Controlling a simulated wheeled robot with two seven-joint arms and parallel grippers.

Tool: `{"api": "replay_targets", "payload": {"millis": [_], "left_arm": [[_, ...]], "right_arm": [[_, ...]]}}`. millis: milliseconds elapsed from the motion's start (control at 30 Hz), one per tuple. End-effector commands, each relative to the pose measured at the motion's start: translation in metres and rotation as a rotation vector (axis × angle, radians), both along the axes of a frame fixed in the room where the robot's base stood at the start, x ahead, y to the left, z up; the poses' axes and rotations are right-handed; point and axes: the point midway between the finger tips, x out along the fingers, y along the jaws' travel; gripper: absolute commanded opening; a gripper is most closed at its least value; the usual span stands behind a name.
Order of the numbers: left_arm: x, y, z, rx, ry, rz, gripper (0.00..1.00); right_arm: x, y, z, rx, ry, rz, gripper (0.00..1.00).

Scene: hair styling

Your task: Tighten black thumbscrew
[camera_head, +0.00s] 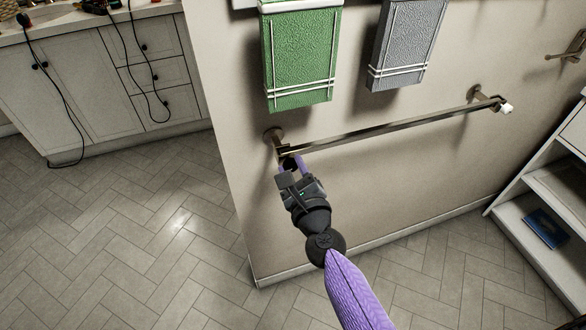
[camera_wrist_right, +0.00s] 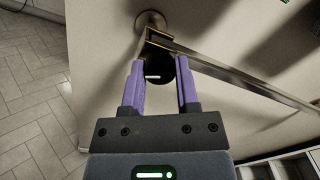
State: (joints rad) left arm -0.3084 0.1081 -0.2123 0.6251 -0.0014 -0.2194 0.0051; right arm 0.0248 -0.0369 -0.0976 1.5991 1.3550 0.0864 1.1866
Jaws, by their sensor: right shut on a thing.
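The black thumbscrew (camera_wrist_right: 158,68) is a dark round knob at the near left end of the metal towel bar (camera_head: 390,128). It sits between the purple fingers of my right gripper (camera_wrist_right: 160,82) in the right wrist view, with a small white mark on its face. In the head view my right gripper (camera_head: 291,164) reaches up to the bar's left end by the wall mount (camera_head: 272,134). Its fingers are shut on the thumbscrew and largely hide it there. The bar also shows in the right wrist view (camera_wrist_right: 235,75). My left gripper is not in view.
A green towel (camera_head: 301,55) and a grey towel (camera_head: 406,42) hang above the bar. A white knob (camera_head: 506,108) is at the bar's right end. A white shelf (camera_head: 545,205) stands at right, a cabinet (camera_head: 95,85) with dangling cords at left. The tiled floor is mostly clear.

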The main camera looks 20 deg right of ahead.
Motion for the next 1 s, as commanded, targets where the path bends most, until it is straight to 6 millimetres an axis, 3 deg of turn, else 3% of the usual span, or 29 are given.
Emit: {"api": "replay_targets", "payload": {"millis": [400, 1000], "left_arm": [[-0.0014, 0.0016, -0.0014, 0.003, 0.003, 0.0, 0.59], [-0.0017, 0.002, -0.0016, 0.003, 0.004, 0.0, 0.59]], "right_arm": [[-0.0008, 0.0008, -0.0023, 0.254, 0.014, 0.0, 0.0], [-0.0008, 0.0008, -0.0025, 0.327, 0.017, -0.001, 0.0]]}}
